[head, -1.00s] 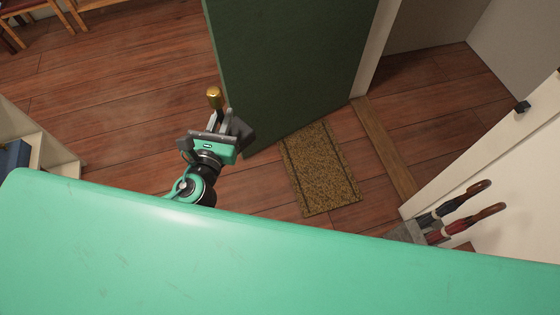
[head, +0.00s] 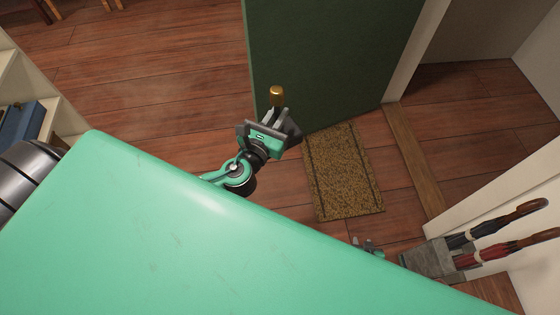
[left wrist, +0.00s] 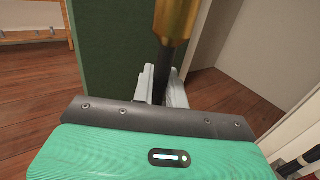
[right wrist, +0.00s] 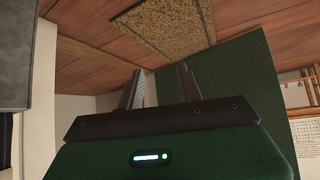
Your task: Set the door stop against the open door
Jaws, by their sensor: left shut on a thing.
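The door stop (head: 276,96) has a brass-coloured head, and a dark stem shows below it in the left wrist view (left wrist: 176,18). My left gripper (head: 277,115) is shut on the stem and holds the door stop upright, near the free edge of the door in the picture. The stop's lower end is hidden. The green door (head: 335,60) stands open. My right gripper (head: 367,245) shows only partly beyond my green body, beside the umbrella stand. In the right wrist view its fingers (right wrist: 160,85) are apart with nothing between them.
A brown doormat (head: 343,175) lies by the door and the wooden threshold (head: 415,155). An umbrella stand (head: 430,259) with two umbrellas stands at right. A shelf unit (head: 60,115) is at left. The wooden floor left of the door is clear.

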